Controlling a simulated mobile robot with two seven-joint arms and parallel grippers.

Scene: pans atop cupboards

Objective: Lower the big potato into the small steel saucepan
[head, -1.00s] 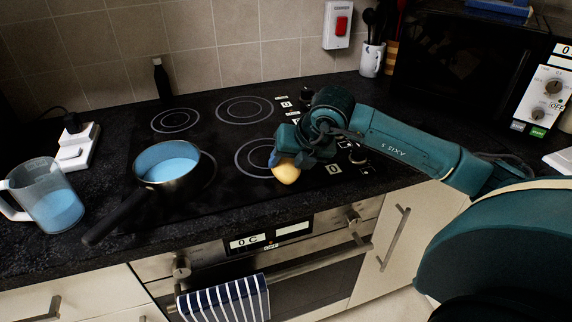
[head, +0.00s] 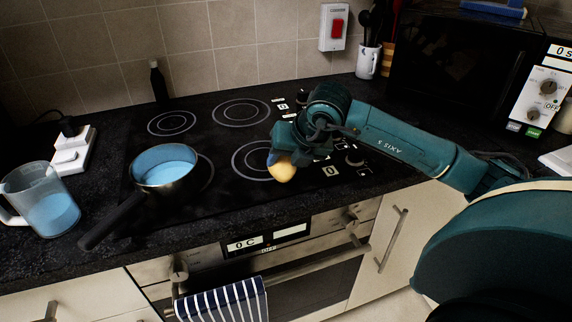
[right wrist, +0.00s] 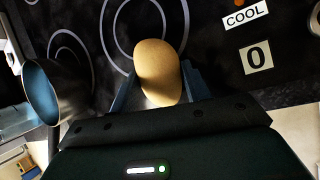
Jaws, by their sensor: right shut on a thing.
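The big potato (head: 283,172) is yellow-brown and held over the front right of the hob. My right gripper (head: 277,157) is shut on it. In the right wrist view the potato (right wrist: 160,72) sits between the two blue fingers of the gripper (right wrist: 160,88). The small steel saucepan (head: 166,187) stands on the front left of the hob, left of and apart from the potato, with blue liquid in it and its dark handle pointing front left. Part of the pan (right wrist: 40,92) shows at the left of the right wrist view. My left gripper is not in view.
A jug of blue liquid (head: 47,207) stands on the worktop left of the pan. A dark bottle (head: 159,82) stands behind the hob. A white socket block (head: 72,150) is at the left. The hob (head: 222,150) between pan and potato is clear.

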